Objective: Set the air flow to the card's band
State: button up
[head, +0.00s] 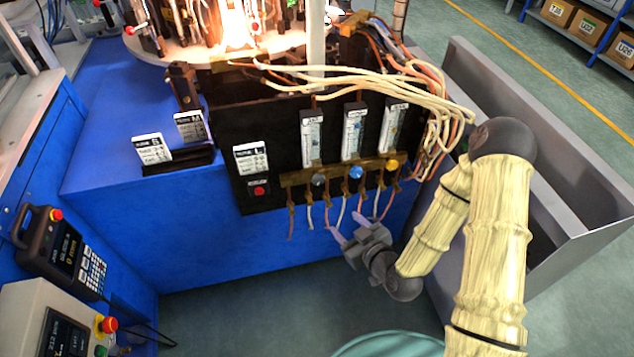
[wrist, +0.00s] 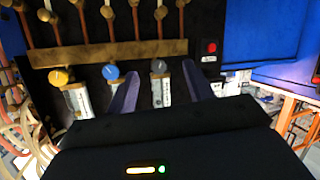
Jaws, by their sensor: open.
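A black panel holds three upright flow meters: left (head: 311,138), middle (head: 353,131) and right (head: 394,127). Below them are a grey knob (head: 318,180), a blue knob (head: 356,172) and a yellow knob (head: 391,165). A white card (head: 250,157) is on the panel's left; its small print, the meter labels and float levels are unreadable. My gripper (head: 347,225) is open, below and in front of the knobs. In the wrist view, the order is reversed: the grey knob (wrist: 159,66) appears between my fingers (wrist: 160,70), the blue knob (wrist: 111,71) just left, the yellow knob (wrist: 60,76) farther left.
A red button (head: 259,190) sits below the panel card. Two more cards (head: 151,148) (head: 189,126) stand on the blue bench at left. A brass bar with hanging tubes runs by the knobs. Pale hoses (head: 440,120) bunch at right. A flame burns above the panel.

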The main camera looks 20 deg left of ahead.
jog(key=m+t, duration=0.1)
jog(key=s+m+t, duration=0.1)
jog(key=t, duration=0.1)
jog(key=s+t, duration=0.1)
jog(key=shift+a+r+m+t+y+b, duration=0.25)
jog(key=shift+a+m+t+y+b, duration=0.05)
jog(key=shift+a+m, duration=0.1)
jog(key=b, duration=1.6)
send_near(319, 182)
jog(key=x, duration=1)
jog(key=shift+w+a, duration=0.2)
